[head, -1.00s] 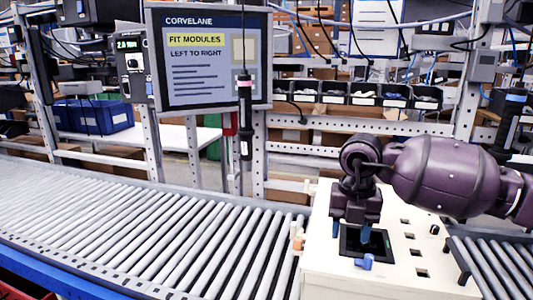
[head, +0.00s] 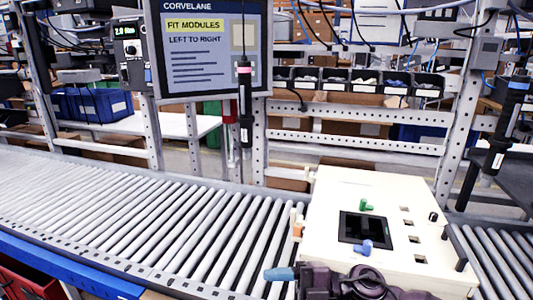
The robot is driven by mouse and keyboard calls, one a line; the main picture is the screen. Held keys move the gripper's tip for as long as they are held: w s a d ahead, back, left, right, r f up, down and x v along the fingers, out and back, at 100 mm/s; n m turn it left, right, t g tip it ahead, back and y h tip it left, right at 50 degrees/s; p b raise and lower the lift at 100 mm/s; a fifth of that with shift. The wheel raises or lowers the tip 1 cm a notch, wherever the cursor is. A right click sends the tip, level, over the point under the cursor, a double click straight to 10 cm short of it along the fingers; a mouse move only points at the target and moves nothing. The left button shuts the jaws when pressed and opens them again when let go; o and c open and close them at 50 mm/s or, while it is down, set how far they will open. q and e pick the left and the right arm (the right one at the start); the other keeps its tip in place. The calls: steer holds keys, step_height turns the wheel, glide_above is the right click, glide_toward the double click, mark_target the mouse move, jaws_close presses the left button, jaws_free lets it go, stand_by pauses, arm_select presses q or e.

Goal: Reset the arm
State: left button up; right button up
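My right gripper (head: 281,274) is low at the bottom edge, in front of the white housing, its blue fingertip pointing left. The rest of my dark purple wrist is partly cut off by the picture edge. My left gripper is out of view.
A dark screwdriver (head: 245,105) hangs upright before the monitor (head: 212,50). A similar dark tool (head: 505,130) hangs at the right. The roller conveyor (head: 150,220) is bare left of the housing. A perforated metal frame (head: 350,125) stands behind.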

steer(key=d+f+m+t+h, duration=1.05)
steer(key=d+m+t, duration=0.25)
steer(key=m+t, duration=0.7)
steer(key=s+d+f+m+g+h, duration=0.7)
steer(key=s+d+f, duration=0.6)
steer(key=s+f, duration=0.2)
step_height(320, 180, down, 3)
steer(key=shift+s+r+m+g+h, duration=0.2)
steer(key=shift+s+m+g+h, duration=0.15)
steer(key=shift+m+h, duration=0.6)
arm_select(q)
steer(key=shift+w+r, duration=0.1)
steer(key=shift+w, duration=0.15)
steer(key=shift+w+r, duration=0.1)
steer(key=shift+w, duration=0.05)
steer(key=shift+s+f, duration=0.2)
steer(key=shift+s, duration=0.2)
